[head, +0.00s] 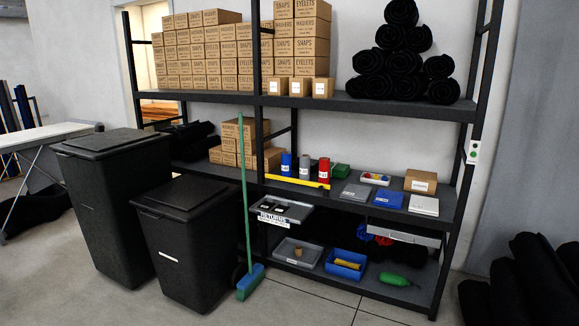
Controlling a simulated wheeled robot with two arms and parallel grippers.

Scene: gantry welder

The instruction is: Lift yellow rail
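The yellow rail (297,181) is a thin straight bar. It lies along the front edge of the middle shelf in the head view, in front of the blue, grey and red cylinders. Its right end is close to the red cylinder. No gripper and no arm of mine shows in this view.
A black shelf rack (385,107) stands against the wall. A green broom (244,190) leans just left of the rail. Two black bins (187,240) stand at the left front. A returns tray (280,212) sticks out below the rail. The floor in front is clear.

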